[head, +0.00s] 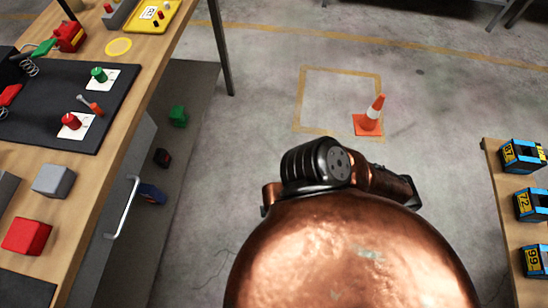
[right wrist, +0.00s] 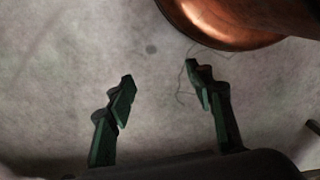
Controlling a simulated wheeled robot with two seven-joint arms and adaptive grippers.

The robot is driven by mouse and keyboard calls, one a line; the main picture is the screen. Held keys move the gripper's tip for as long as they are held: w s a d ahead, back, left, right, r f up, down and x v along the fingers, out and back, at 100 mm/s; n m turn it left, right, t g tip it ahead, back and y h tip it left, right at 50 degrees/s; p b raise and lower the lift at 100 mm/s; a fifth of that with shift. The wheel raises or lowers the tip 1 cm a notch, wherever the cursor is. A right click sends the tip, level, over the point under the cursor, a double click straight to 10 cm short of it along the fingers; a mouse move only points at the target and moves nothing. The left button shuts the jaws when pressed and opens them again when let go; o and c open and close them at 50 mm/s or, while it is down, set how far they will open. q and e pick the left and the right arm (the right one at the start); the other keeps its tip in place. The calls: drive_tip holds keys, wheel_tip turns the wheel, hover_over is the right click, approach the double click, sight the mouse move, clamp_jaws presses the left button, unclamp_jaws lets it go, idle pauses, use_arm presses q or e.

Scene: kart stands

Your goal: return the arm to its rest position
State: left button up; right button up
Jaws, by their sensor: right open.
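My right gripper (right wrist: 160,80) shows in the right wrist view with its two dark green fingers spread apart. Nothing is between them, and only grey concrete floor (right wrist: 150,30) lies beyond. A copper-coloured part of my own body shows at the upper right of that view, beyond the right fingertip and apart from it. In the head view neither gripper can be seen. A large copper part of my own body fills the lower middle there and hides the floor under it.
A wooden workbench (head: 93,172) with a black mat (head: 50,128), a red block (head: 27,236) and a grey block (head: 54,180) runs along the left. A small table (head: 497,190) with several blue-and-black boxes stands right.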

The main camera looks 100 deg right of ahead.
idle(0.5)
use_arm(q)
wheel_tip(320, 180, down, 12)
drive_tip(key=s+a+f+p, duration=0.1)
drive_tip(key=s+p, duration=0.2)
drive_tip(key=p, duration=1)
use_arm(e)
wheel_tip(320, 180, down, 13)
drive_tip(key=s+d, duration=0.1)
drive_tip(key=s, duration=0.2)
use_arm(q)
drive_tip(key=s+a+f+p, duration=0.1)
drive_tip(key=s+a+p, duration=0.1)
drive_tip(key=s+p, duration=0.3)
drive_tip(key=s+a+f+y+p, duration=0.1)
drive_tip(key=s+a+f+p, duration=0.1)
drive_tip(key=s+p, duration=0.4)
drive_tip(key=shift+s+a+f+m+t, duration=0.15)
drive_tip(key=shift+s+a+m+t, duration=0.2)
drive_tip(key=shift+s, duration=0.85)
use_arm(e)
drive_tip(key=s+d+f, duration=0.1)
drive_tip(key=s+d, duration=0.1)
drive_tip(key=s, duration=0.4)
drive_tip(key=s+d+f+h, duration=0.1)
drive_tip(key=s+d+f, duration=0.1)
drive_tip(key=s, duration=0.5)
drive_tip(key=shift+s+d+f+n, duration=0.15)
drive_tip(key=shift+d+f+n, duration=0.05)
drive_tip(key=shift+d+n, duration=0.2)
